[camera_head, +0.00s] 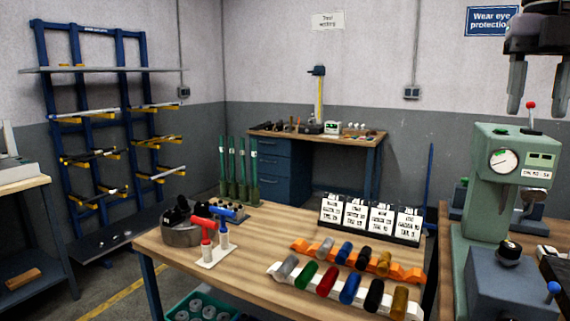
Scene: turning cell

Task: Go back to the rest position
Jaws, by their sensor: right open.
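My right gripper (540,108) hangs at the top right edge, fingers pointing down and spread apart. It is open, with nothing visible between the fingers. It appears in front of the upper part of the green gauge machine (488,172); the exact gap between them cannot be told. My left gripper is out of view.
A wooden table (285,232) carries an orange rack (300,246) and a white rack (283,282) of coloured cylinders, label cards (368,218), and a grey bowl (180,235). A blue shelf rack (84,95) and desk (278,172) stand behind. Floor shows at left.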

